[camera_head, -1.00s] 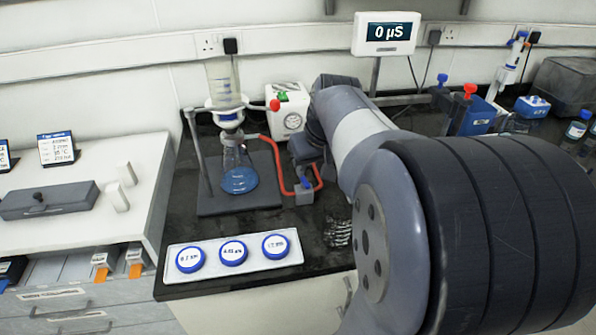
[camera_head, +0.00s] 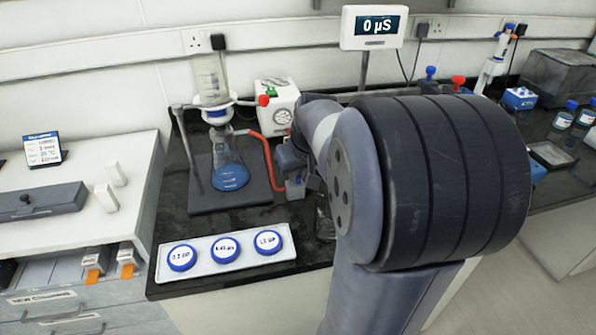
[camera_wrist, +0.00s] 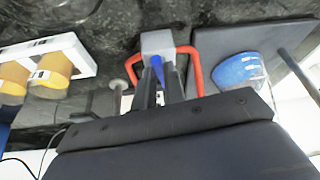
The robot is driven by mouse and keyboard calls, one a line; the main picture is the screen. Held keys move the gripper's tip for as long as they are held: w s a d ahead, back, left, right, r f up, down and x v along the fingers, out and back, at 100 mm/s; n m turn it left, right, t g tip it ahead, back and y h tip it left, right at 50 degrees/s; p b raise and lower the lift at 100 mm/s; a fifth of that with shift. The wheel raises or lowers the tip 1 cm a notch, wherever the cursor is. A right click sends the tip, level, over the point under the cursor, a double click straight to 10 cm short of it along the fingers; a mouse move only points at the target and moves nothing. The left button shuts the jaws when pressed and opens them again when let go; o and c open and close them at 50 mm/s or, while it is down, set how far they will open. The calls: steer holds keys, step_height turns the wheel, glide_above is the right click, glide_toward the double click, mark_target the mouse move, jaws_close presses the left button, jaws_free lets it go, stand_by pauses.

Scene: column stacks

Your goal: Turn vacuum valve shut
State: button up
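The vacuum valve is a small grey block (camera_head: 295,187) with a blue lever, set in the red hose (camera_head: 268,150) on the dark bench. In the wrist view, the grey block (camera_wrist: 157,43) has red hose on both sides. Its blue lever (camera_wrist: 157,68) points toward my gripper (camera_wrist: 161,80). My two dark fingers flank the lever at close range; whether they press on it is unclear. In the head view my arm hides most of the gripper. The flask (camera_head: 229,168) with blue liquid stands left of the valve, and the white pump (camera_head: 277,108) stands behind it.
A white tray (camera_head: 208,267) with three blue-lidded discs lies at the bench's front edge. The flask's dark stand base (camera_head: 200,203) is close to the valve; it also shows in the wrist view (camera_wrist: 207,50). A white display (camera_head: 375,27) stands behind my arm.

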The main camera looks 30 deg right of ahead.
jaws_close()
steer(key=shift+w+a+m+h+p, duration=0.1)
steer(key=shift+m+h+p, duration=0.1)
steer(key=shift+m, duration=0.35)
steer(key=shift+a+m+h+p, duration=0.1)
steer(key=shift+m+h, duration=0.1)
steer(key=shift+m, duration=0.35)
steer(key=o, duration=0.5)
jaws_free()
steer(key=shift+o, duration=0.2)
steer(key=v, duration=1.1)
steer(key=shift+p, duration=0.3)
